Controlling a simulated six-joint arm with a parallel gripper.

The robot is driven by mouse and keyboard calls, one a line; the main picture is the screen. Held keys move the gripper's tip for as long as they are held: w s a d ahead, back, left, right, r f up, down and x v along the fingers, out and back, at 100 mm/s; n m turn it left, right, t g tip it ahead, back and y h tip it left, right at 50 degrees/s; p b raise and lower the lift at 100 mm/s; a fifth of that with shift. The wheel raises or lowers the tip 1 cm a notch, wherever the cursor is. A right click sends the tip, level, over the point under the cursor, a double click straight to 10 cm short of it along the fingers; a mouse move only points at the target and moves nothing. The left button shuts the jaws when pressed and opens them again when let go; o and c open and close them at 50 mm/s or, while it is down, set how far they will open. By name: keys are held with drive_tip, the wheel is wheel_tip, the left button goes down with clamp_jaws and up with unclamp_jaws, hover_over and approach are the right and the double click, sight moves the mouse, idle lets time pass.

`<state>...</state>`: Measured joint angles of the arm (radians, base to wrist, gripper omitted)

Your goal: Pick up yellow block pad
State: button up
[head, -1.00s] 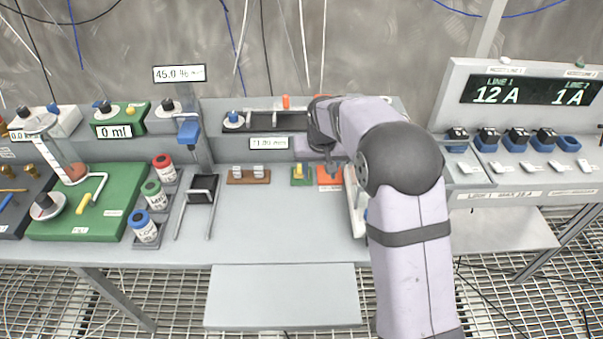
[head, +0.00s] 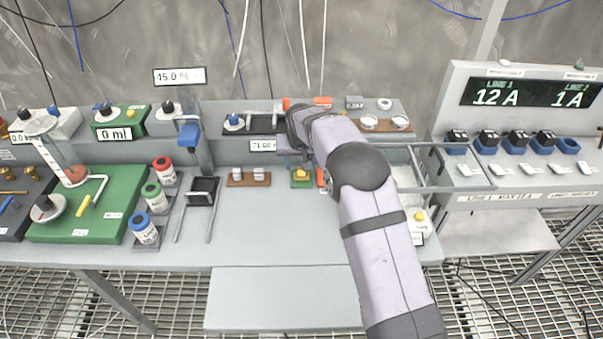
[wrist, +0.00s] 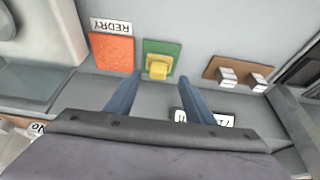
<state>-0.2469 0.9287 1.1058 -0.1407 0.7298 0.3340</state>
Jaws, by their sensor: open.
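The yellow block (head: 301,174) sits on a small green pad (head: 299,183) on the grey bench, in the middle of the head view. In the wrist view the yellow block (wrist: 158,68) rests on the green pad (wrist: 150,46), ahead of the fingers and roughly between their lines. My gripper (wrist: 158,92) is open and empty, with two blue fingers apart and short of the block. In the head view my arm reaches over the bench and hides part of the area right of the pad.
An orange pad (wrist: 112,52) labelled REDRY lies beside the green pad. A brown pad (wrist: 238,74) with two pale blocks lies on the other side. A raised ledge with a display (head: 263,145) stands behind. Bare bench (head: 270,225) lies in front.

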drive_tip(key=shift+p+x, duration=1.2)
drive_tip(key=shift+x, duration=1.4)
drive_tip(key=shift+w+d, duration=0.1)
drive_tip(key=shift+d, duration=0.05)
drive_tip(key=shift+c, duration=0.2)
drive_tip(key=c, duration=0.8)
wheel_tip(320, 180, up, 10)
drive_tip(key=b, duration=0.2)
drive_tip(key=shift+b, duration=0.35)
